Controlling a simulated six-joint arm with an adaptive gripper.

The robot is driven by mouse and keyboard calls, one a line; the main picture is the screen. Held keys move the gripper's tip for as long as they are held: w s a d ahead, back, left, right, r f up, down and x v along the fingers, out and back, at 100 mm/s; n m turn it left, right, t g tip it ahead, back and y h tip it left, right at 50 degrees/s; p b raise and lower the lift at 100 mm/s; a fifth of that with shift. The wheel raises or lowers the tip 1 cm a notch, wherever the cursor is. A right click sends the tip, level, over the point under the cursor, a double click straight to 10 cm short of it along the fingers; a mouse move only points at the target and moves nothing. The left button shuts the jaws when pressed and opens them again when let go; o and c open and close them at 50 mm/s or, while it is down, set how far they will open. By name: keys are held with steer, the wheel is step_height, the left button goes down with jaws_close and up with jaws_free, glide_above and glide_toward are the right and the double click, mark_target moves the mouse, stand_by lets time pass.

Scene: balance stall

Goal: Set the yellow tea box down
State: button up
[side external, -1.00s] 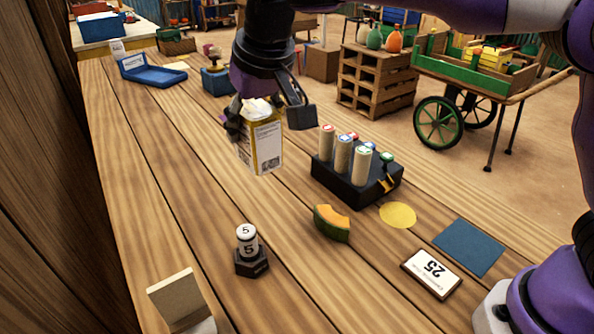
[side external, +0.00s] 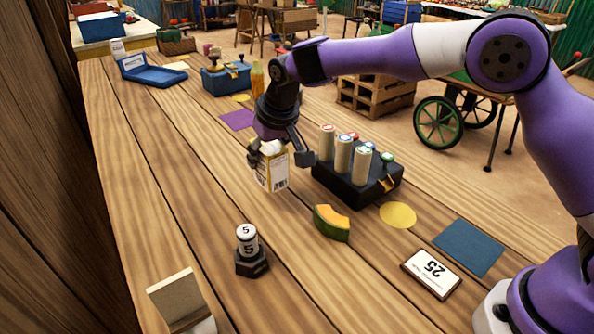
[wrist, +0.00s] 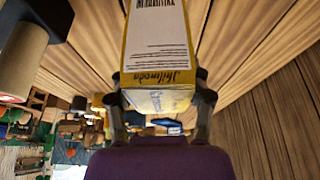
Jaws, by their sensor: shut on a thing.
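The yellow tea box (side external: 273,172), yellow with a white printed label, is held in my gripper (side external: 278,153) left of the black block of cylinders in the side view. My gripper is shut on its upper part, with a finger on either side. The box is roughly upright and low over the wooden table (side external: 190,215); I cannot tell whether its base touches the wood. In the wrist view the box (wrist: 158,50) fills the upper middle between the fingers (wrist: 160,97).
The black block (side external: 357,190) with tan cylinders stands close to the right. A melon slice (side external: 331,223), a yellow disc (side external: 398,215), a blue square (side external: 467,247) and a "25" card (side external: 432,273) lie nearer. A weight holder (side external: 250,252) stands front left. Bare planks lie left.

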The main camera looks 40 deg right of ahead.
steer(key=shift+w+d+f, duration=0.4)
steer(key=shift+f, duration=1.9)
steer(key=shift+f, duration=0.15)
steer(key=o, duration=1.1)
steer(key=shift+o, duration=0.2)
